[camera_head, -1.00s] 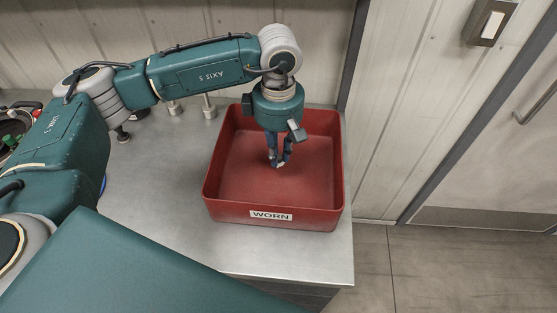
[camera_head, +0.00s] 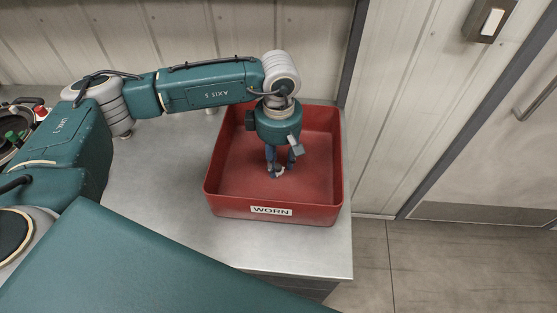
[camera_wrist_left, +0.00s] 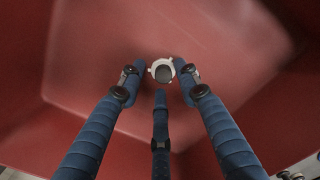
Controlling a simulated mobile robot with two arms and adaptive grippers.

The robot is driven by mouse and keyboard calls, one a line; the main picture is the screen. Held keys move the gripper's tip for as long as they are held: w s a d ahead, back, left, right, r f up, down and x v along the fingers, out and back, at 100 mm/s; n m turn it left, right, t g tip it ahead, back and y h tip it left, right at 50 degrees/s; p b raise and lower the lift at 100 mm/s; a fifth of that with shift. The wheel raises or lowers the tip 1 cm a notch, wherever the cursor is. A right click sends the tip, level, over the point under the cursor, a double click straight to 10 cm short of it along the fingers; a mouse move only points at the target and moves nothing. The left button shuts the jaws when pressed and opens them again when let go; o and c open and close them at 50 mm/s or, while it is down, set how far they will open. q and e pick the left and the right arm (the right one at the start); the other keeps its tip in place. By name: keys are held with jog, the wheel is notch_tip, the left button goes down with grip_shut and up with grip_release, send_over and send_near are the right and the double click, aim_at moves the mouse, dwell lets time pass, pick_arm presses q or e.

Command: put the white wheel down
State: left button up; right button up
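The white wheel (camera_wrist_left: 153,66) is a small pale ring with a dark grey middle. In the left wrist view it sits between the three blue fingertips of my left gripper (camera_wrist_left: 160,74), which are closed in around it. In the head view my left gripper (camera_head: 278,172) points down inside the red bin (camera_head: 215,208), low over its floor. Only a small pale bit of the wheel shows there between the fingertips. I cannot tell whether the wheel touches the bin floor. My right gripper is not in view.
The bin has a white WORN label (camera_head: 271,211) on its front and looks otherwise empty. It stands on a steel counter (camera_head: 160,190) near the right edge. A dark pan (camera_head: 12,130) with small items is at the far left.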

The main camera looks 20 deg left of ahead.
aim_at(279, 165)
pick_arm(q)
jog(key=shift+r+p, duration=0.2)
jog(key=shift+p, duration=0.1)
jog(key=shift+r+b, duration=0.25)
jog(key=shift+b, duration=0.15)
notch_tip(279, 165, up, 11)
jog(key=b, duration=0.3)
jog(key=shift+r, duration=0.2)
